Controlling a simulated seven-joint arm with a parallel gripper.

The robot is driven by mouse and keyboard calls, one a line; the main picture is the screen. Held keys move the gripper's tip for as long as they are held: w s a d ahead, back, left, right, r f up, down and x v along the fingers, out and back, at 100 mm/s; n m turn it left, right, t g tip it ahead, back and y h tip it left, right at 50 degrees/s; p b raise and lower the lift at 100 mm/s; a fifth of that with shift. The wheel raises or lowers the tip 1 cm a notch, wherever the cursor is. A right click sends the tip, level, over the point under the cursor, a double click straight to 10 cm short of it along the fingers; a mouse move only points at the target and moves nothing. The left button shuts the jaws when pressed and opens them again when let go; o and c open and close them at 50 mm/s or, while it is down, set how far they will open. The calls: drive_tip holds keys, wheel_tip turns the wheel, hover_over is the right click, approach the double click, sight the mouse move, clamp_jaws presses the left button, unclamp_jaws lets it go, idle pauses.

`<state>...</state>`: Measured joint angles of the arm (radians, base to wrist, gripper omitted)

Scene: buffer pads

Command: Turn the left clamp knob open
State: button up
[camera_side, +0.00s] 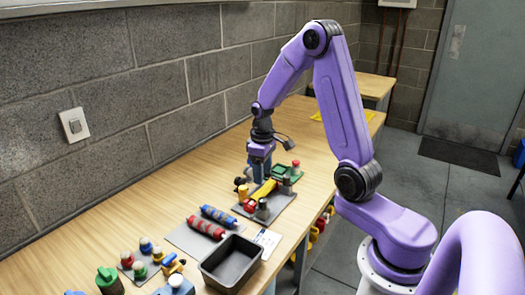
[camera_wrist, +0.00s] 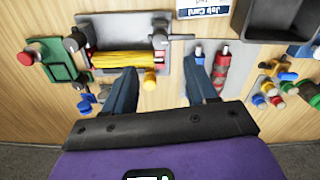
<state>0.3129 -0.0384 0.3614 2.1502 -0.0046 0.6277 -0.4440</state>
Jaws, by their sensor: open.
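A grey fixture plate (camera_side: 284,204) carries a long yellow pad (camera_side: 262,190). The plate also shows in the wrist view (camera_wrist: 120,30), with the yellow pad (camera_wrist: 122,60) lying across it. Two clamp knobs stand at the pad's ends in the wrist view: a dark one (camera_wrist: 75,42) and a grey one (camera_wrist: 160,40). I cannot tell which the task calls left. In the side view grey knobs show at the near end (camera_side: 262,210) and far end (camera_side: 286,185). My gripper (camera_side: 262,176) points down above the fixture. Its fingers (camera_wrist: 162,72) are spread and empty.
A red roller (camera_side: 205,227) and blue roller (camera_side: 218,215) lie on a grey mat beside the fixture. A dark bin (camera_side: 231,262) and job card (camera_side: 267,240) sit nearby. A green tray (camera_wrist: 55,62) flanks the fixture. Small coloured pieces (camera_side: 140,262) stand at the near end.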

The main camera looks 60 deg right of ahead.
wheel_tip(320, 180, up, 7)
idle(0.3)
drive_tip(key=shift+a+r, duration=0.1)
drive_tip(key=s+a+r+n, duration=0.1)
drive_tip(key=s+a+n, duration=0.2)
drive_tip(key=s+a, duration=0.3)
drive_tip(key=s+a+r+n, duration=0.1)
drive_tip(key=s+a+n, duration=0.15)
drive_tip(key=a, duration=0.55)
drive_tip(key=s+a+n, duration=0.1)
drive_tip(key=s+n, duration=0.1)
drive_tip(key=s, duration=0.6)
drive_tip(key=s+a+n, duration=0.2)
drive_tip(key=s+n, duration=0.1)
drive_tip(key=s, duration=0.6)
drive_tip(key=shift+s+a+f, duration=0.15)
drive_tip(key=shift+s+a, duration=0.15)
